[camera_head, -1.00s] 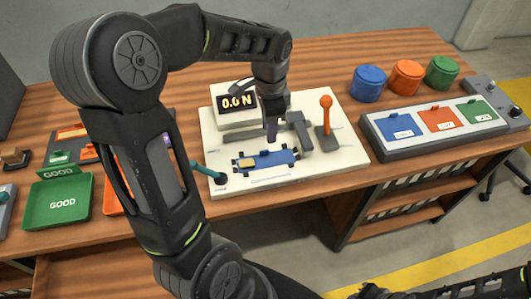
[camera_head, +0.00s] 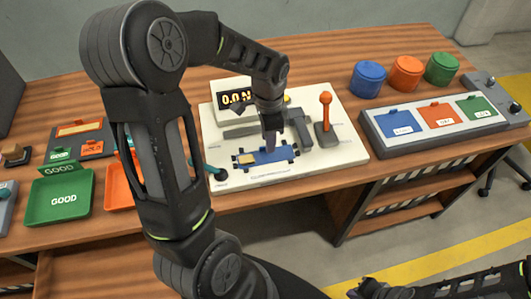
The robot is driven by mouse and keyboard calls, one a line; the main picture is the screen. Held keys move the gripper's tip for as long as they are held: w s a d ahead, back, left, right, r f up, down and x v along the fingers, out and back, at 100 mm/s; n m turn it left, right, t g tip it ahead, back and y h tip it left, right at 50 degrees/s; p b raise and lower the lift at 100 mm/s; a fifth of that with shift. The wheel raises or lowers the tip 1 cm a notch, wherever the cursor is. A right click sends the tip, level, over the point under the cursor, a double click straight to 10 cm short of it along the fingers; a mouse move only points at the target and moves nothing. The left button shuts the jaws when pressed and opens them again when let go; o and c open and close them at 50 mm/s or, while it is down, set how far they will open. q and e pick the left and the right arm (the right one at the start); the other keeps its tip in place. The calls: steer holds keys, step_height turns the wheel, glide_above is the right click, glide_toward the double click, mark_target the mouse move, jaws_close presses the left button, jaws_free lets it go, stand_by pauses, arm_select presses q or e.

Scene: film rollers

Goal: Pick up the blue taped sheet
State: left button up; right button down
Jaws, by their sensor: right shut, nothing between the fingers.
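The blue taped sheet (camera_head: 275,155) lies on the white test board (camera_head: 335,158), with a tan patch at its left end. My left gripper (camera_head: 271,143) points down over the sheet's far middle edge, its tips close to or touching it. I cannot tell whether its fingers are apart, or whether they hold the sheet. My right gripper (camera_head: 372,289) is low at the bottom right, far from the sheet, shut and empty.
A display (camera_head: 237,97) and an orange-knobbed lever (camera_head: 325,112) stand on the board. A green GOOD tray (camera_head: 60,200) and an orange tray (camera_head: 120,190) are left. Blue (camera_head: 368,80), orange (camera_head: 406,78) and green (camera_head: 441,70) pots stand behind a three-colour panel (camera_head: 440,125).

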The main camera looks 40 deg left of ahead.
arm_select(q)
steer(key=shift+f, duration=0.95)
jaws_close()
stand_by(1.1)
